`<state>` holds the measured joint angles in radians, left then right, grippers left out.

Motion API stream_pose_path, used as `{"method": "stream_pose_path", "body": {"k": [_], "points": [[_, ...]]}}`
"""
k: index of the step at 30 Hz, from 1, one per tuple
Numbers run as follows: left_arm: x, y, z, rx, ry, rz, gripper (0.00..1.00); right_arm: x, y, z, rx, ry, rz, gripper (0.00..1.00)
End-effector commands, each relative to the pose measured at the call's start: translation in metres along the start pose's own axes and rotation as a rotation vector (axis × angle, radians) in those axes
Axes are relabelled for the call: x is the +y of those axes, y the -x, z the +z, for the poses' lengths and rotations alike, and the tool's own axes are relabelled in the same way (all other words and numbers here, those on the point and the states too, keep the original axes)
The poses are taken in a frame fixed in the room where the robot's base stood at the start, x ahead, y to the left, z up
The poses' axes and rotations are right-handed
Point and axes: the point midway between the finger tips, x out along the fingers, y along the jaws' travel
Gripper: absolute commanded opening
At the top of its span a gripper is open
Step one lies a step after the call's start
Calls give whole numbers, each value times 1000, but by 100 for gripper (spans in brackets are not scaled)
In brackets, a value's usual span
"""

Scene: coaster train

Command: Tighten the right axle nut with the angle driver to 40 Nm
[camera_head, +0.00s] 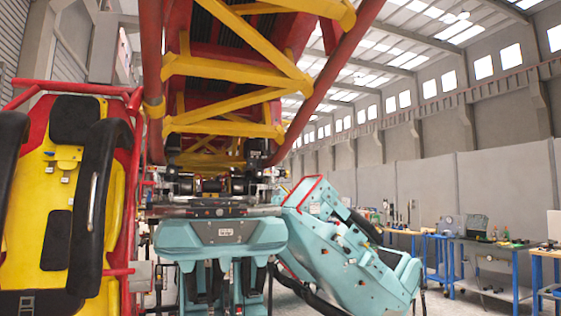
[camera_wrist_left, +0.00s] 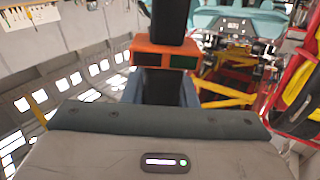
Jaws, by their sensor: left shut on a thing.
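In the left wrist view, an orange and black tool (camera_wrist_left: 165,48), which looks like the angle driver, has a small dark green display on its orange part. My left gripper (camera_wrist_left: 163,88) is shut on its black body; its fingers show as blue-grey strips on both sides. The tool's working end is not in view. In the head view, the axle assembly (camera_head: 208,186) of the coaster train sits above the teal car (camera_head: 220,234). I cannot make out the right axle nut. Neither gripper shows in the head view.
Red and yellow track framework (camera_head: 225,70) hangs overhead. A yellow seat (camera_head: 62,190) with black restraints stands close at left. A tilted teal seat unit (camera_head: 350,255) is right of the axle. Workbenches with tools (camera_head: 490,242) line the right wall, with floor between.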

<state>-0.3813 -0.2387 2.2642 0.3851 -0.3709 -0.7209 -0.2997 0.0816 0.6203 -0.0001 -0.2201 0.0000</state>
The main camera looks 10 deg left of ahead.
Motion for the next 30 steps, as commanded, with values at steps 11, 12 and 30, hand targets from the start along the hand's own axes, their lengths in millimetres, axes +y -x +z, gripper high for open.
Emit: {"method": "stream_pose_path", "body": {"k": [11,12,30], "points": [[8,-4,-20,20,138,-59,0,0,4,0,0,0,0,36],[6,-2,-20,20,138,-59,0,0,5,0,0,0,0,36],[-20,21,-12,12,138,-57,0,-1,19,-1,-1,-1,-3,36]]}}
